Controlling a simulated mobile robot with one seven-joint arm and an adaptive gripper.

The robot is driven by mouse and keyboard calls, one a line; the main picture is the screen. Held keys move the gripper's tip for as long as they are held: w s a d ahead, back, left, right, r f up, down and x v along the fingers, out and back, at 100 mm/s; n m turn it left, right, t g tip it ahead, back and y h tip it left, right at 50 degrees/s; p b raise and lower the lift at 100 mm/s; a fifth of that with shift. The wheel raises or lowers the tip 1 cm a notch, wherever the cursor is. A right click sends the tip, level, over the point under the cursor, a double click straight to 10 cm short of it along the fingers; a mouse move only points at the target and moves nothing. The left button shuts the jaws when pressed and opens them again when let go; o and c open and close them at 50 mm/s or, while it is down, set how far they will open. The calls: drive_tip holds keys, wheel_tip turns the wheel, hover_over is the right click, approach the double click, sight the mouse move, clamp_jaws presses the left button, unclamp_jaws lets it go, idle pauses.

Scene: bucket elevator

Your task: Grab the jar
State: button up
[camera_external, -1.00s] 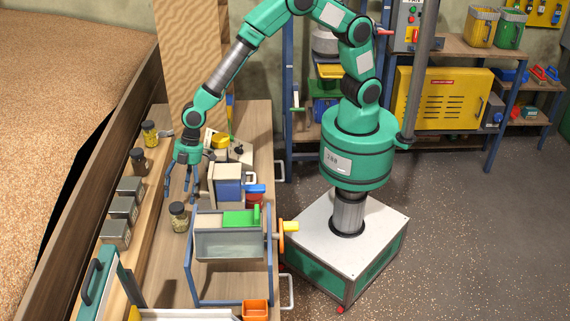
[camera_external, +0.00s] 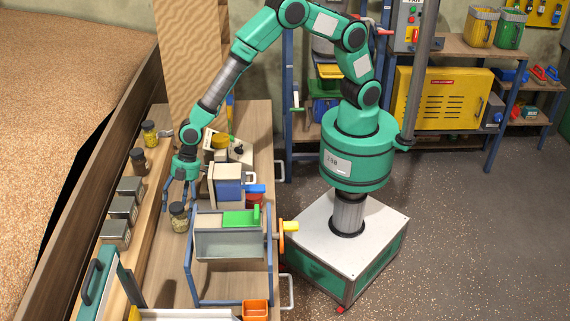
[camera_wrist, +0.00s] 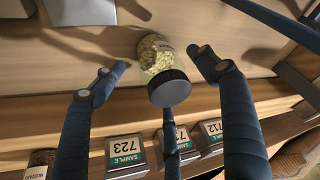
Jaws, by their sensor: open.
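A clear glass jar (camera_external: 180,221) with a dark lid and yellowish contents stands upright on the wooden bench, left of the framed metal bin. My gripper (camera_external: 179,203) is open just above and beside the jar's lid, fingers pointing down. In the wrist view the jar (camera_wrist: 156,56) lies between two blue fingers of my gripper (camera_wrist: 160,72), with visible gaps on both sides. The third finger is below the lid in the picture; whether it touches cannot be told. Two other jars, one yellow (camera_external: 149,133) and one brown (camera_external: 139,161), stand on the ledge at left.
Several metal sample tins (camera_external: 123,209) line the ledge left of the jar. The blue-framed bin (camera_external: 228,244) with a green block is close on the right. A beige and blue box (camera_external: 228,184) stands just behind it. An orange tray (camera_external: 255,310) is at the front.

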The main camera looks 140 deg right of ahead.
sight(178, 216)
drive_tip(key=shift+b+x, duration=0.35)
drive_tip(key=shift+x, duration=1.85)
drive_tip(key=shift+a, duration=0.15)
drive_tip(key=c, duration=1.3)
drive_tip(key=shift+r, duration=0.1)
wheel_tip(178, 216, up, 18)
drive_tip(key=p, duration=0.3)
